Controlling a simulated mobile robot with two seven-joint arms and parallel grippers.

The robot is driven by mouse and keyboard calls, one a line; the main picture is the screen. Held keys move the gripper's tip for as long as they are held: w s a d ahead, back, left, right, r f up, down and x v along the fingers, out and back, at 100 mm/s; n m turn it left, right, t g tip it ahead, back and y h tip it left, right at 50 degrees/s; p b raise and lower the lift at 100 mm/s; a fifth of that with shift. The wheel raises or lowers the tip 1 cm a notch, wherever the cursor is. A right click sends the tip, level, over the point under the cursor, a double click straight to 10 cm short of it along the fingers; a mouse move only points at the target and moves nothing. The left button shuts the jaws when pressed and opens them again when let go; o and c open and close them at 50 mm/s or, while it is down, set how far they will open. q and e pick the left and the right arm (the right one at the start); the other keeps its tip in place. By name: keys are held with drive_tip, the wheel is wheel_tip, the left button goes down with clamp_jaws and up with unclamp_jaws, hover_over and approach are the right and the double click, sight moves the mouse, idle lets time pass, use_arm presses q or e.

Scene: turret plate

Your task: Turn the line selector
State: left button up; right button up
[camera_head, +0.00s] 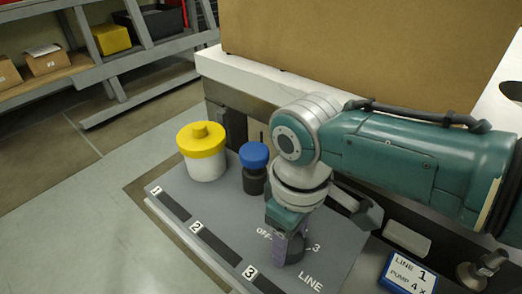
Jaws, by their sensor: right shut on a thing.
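The line selector (295,253) is a dark round knob on the grey plate (225,222), near the printed words OFF and LINE and a 3. My right gripper (287,236) points down onto it from above and is shut on it. The gripper and wrist hide much of the knob, so which mark it points at cannot be told. A blue-framed card (408,274) at the lower right reads LINE 1 and PUMP 4 x. My left gripper is not in view.
A white jar with a yellow lid (203,150) and a dark post with a blue cap (254,168) stand on the plate, left of my right arm. Strips marked 1, 2 and 3 run along its front left edge. A large brown box (370,55) stands behind.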

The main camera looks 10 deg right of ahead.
drive_tip(key=o, duration=1.4)
wheel_tip(320, 180, up, 9)
drive_tip(key=p, duration=0.4)
drive_tip(key=shift+r, duration=0.2)
drive_tip(key=shift+r+p, duration=0.3)
